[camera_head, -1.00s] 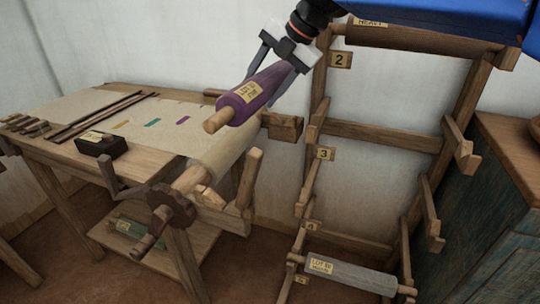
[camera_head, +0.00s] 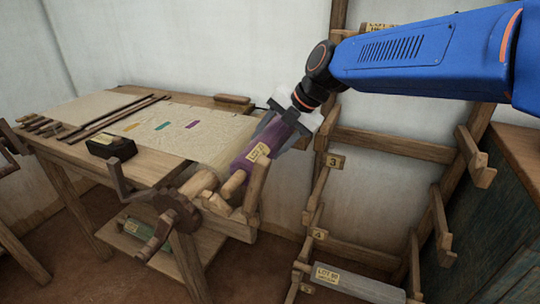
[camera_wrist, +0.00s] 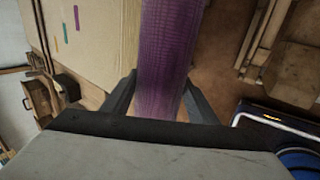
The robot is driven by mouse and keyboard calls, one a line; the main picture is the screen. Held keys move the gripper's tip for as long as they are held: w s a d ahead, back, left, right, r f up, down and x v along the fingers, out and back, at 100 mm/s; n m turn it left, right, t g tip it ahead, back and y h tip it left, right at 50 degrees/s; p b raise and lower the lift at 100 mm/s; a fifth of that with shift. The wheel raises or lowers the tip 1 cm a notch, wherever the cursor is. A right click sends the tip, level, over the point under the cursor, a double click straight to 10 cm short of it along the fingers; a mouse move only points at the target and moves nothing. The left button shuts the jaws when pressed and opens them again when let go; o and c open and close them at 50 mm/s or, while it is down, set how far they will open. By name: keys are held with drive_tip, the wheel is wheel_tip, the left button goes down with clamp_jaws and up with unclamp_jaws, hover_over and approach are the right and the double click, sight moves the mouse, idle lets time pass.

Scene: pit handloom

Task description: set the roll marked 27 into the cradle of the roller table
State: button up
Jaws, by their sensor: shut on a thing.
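A purple roll (camera_head: 257,152) with wooden core ends carries a cream lot tag, whose number is too small to read surely. My gripper (camera_head: 274,132) is shut on it near its far end. The roll also shows between the fingers in the wrist view (camera_wrist: 165,60). The roller table (camera_head: 190,142) stands at the left with cream cloth on top. Its cradle (camera_head: 257,188) has wooden uprights at the right end. The roll's near core end is low beside the front upright, over the cradle area. I cannot tell whether it touches. The far cradle arm is hidden by my gripper.
A wooden rack with numbered tags (camera_head: 334,161) stands right of the table; a grey roll (camera_head: 355,287) lies low on it. A dark block (camera_head: 112,148) sits on the table, and a crank wheel (camera_head: 175,212) juts from its front. A blue-green cabinet (camera_head: 510,220) stands far right.

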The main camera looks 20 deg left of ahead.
drive_tip(key=shift+f, duration=2.15)
drive_tip(key=o, duration=1.6)
drive_tip(key=shift+f, duration=0.15)
drive_tip(key=v, duration=1.2)
